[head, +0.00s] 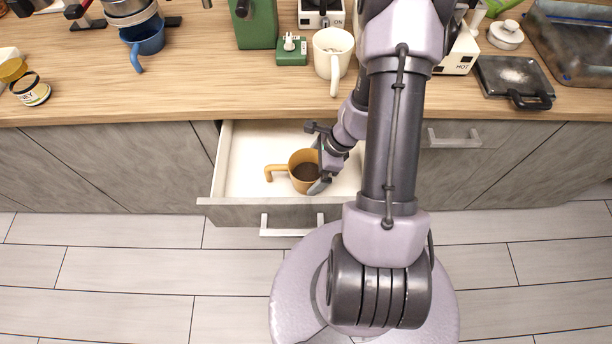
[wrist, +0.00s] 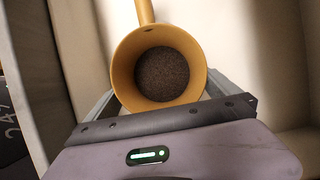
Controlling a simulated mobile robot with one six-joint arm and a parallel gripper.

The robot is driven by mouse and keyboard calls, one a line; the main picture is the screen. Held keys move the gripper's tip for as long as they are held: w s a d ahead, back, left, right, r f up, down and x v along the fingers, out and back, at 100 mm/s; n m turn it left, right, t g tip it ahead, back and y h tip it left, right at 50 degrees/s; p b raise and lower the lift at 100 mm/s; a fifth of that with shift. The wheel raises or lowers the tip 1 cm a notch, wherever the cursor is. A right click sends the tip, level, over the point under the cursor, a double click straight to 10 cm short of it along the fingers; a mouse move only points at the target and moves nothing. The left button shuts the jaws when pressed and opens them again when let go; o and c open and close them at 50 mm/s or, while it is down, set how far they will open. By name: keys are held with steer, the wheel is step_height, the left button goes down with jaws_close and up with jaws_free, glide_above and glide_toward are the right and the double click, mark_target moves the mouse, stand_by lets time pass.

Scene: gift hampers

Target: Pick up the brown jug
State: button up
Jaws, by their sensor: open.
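My gripper (head: 322,168) is inside the drawer at the jug's right side. In the wrist view the jug (wrist: 118,72) is straight ahead with its handle pointing away from me. The gripper (wrist: 160,98) is open, with its fingers at either side of the jug, partly hidden behind it. I cannot tell whether they touch it.
The drawer front (head: 265,213) and its side walls stand close around the gripper. The tiled floor (head: 120,265) at left is clear.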

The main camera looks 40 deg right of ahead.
steer(key=b+x, duration=0.1)
steer(key=x, duration=0.3)
steer(key=shift+d, duration=0.1)
steer(key=shift+r, duration=0.1)
steer(key=c, duration=1.3)
steer(key=shift+r, duration=0.15)
steer(key=shift+r+p, duration=2.75)
steer(key=shift+r, duration=2.15)
